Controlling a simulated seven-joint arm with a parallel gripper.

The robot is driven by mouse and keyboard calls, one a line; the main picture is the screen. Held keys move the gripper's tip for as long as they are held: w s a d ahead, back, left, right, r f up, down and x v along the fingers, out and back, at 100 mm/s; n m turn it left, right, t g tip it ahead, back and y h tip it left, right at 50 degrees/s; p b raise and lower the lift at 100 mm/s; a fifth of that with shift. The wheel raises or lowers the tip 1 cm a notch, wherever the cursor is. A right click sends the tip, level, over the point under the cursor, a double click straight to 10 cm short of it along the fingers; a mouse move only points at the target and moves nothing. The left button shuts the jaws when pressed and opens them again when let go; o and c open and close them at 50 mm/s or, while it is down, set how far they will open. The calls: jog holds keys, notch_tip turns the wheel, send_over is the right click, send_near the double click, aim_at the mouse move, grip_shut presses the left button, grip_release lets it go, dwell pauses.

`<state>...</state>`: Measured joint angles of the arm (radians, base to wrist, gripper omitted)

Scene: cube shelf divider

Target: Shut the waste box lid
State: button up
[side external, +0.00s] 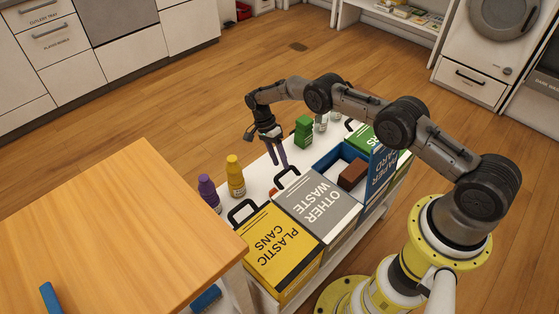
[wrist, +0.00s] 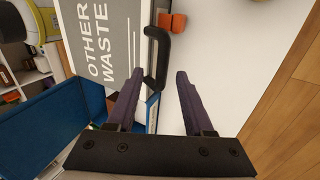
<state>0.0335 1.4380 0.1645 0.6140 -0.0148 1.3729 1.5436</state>
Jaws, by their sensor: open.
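The blue paper and card box (side external: 322,163) stands open in the row of waste boxes. Its blue lid (side external: 381,172) is raised roughly upright on the right side of the opening. A brown block (side external: 352,173) shows at the opening; I cannot tell what it rests on. Blue panels (wrist: 50,125) show at the lower left of the wrist view. My gripper (side external: 279,164) is open and empty, pointing down on the far side of the boxes. In the wrist view my gripper (wrist: 160,72) has its fingertips close to the black handle (wrist: 158,50) of the grey lid; contact is unclear.
The grey other-waste lid (side external: 318,203) and yellow plastic-cans lid (side external: 283,238) are shut. Purple (side external: 208,191) and yellow (side external: 235,178) bottles and a green stack (side external: 303,130) stand on the white surface behind. A wooden table (side external: 125,225) is at left.

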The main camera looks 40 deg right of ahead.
jog(key=v, duration=0.7)
